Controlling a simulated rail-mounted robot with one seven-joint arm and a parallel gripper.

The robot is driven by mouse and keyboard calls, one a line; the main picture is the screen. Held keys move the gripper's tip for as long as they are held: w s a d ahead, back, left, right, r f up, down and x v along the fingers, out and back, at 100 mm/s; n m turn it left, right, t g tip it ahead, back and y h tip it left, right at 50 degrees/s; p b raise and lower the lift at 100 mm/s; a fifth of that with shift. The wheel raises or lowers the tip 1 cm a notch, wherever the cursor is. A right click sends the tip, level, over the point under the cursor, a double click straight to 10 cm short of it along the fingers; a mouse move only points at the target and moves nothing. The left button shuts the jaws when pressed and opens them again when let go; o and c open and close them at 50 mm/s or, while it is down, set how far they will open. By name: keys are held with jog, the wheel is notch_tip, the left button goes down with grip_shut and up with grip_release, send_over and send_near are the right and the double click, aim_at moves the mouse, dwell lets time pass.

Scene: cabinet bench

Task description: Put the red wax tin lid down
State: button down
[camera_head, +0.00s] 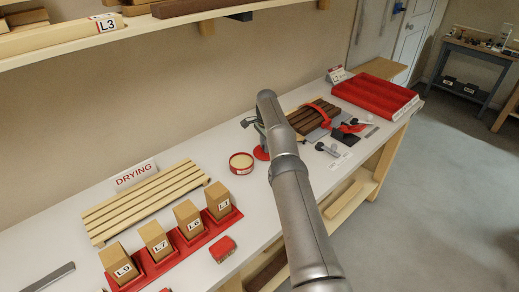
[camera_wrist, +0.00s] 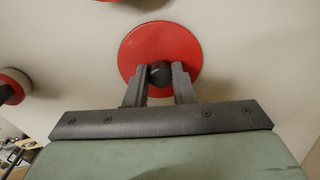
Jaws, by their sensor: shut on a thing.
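The red wax tin lid (camera_wrist: 150,42) is a flat red disc with a black knob (camera_wrist: 160,73), seen in the wrist view. My gripper (camera_wrist: 159,78) is shut on the knob, one finger on each side. In the head view part of the lid (camera_head: 261,153) shows beside my arm, low over the white bench; I cannot tell whether it touches the bench. The open red tin with pale wax (camera_head: 241,164) stands just left of the lid. My arm hides most of the gripper in the head view.
A slatted drying rack (camera_head: 146,200) and a red holder (camera_head: 188,252) with labelled wooden blocks lie to the left. A red brush-like block (camera_head: 223,249) is near the front edge. Brown wood pieces (camera_head: 315,116), small tools and a red tray (camera_head: 375,96) are to the right.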

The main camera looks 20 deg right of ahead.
dwell(0.3)
jog(key=c, duration=1.2)
grip_release()
jog(key=shift+f, duration=0.1)
jog(key=shift+c, duration=0.2)
